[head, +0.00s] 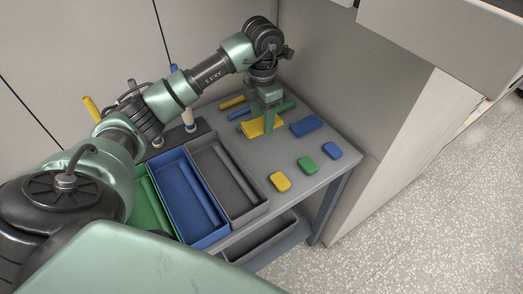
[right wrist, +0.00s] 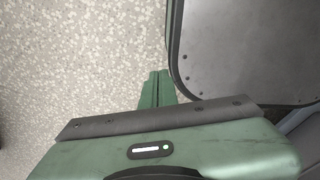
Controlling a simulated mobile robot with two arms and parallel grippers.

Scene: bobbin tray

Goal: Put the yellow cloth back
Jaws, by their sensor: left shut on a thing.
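The yellow cloth (head: 251,130) lies on the grey table towards the back. My left gripper (head: 268,122) points down onto it in the head view and is shut on it; the fingers hide part of the cloth. I cannot tell whether the cloth is lifted off the table. A blue folded cloth (head: 304,126) lies just right of it. My right gripper (right wrist: 157,88) shows in the right wrist view, with its green fingers together and nothing between them, above the speckled floor.
A green tray (head: 149,205), a blue tray (head: 222,232) and a grey tray (head: 262,203) stand at the table's left. Yellow (head: 280,182), green (head: 307,165) and blue (head: 332,151) blocks lie at the front right. Yellow (head: 232,102) and blue (head: 239,114) rods lie at the back.

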